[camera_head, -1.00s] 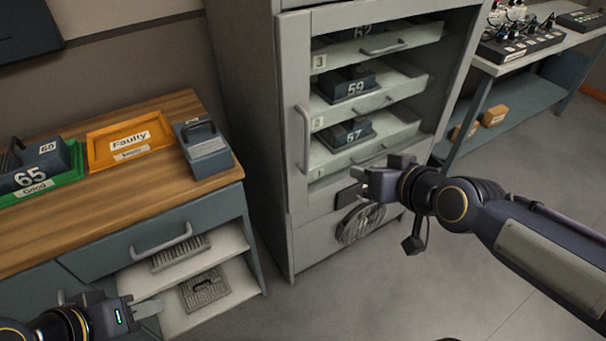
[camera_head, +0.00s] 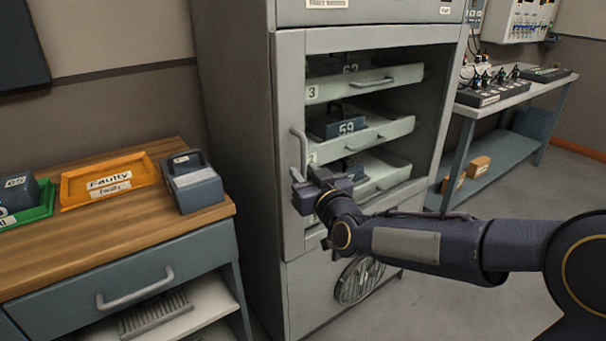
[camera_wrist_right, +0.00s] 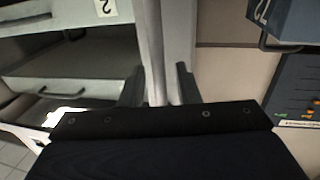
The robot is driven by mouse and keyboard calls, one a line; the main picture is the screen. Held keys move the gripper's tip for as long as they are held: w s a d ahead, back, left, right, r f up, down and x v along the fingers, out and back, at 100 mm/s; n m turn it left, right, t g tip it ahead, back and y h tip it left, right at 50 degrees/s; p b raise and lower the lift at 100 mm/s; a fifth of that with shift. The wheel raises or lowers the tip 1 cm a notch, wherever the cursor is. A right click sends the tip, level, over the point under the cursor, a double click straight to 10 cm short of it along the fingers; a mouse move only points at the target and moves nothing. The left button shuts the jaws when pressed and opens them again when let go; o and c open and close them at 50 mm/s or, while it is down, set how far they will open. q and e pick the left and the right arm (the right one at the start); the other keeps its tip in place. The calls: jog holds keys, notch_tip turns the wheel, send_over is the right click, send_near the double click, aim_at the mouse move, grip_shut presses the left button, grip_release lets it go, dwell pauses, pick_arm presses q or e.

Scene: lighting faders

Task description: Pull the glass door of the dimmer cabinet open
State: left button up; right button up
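The dimmer cabinet's glass door (camera_head: 289,90) has a pale grey frame and looks shut. Its vertical bar handle (camera_head: 304,150) is on the left side of the frame. My right gripper (camera_head: 301,180) is at the handle's lower part, with the arm coming in from the right. In the right wrist view, the fingers of my right gripper (camera_wrist_right: 160,92) stand apart, with a pale vertical bar and the door frame showing between them. I cannot tell whether the fingers touch the handle. My left gripper is out of view.
Behind the glass are shelves with dimmer modules (camera_head: 347,127). A wooden-topped bench (camera_head: 110,235) with an orange tray (camera_head: 72,187) and a grey module (camera_head: 196,190) stands at the left. Floor (camera_head: 440,305) shows below my right arm.

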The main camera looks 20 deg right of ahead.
jog(key=shift+w+a, duration=0.1)
jog(key=shift+w, duration=0.6)
grip_shut()
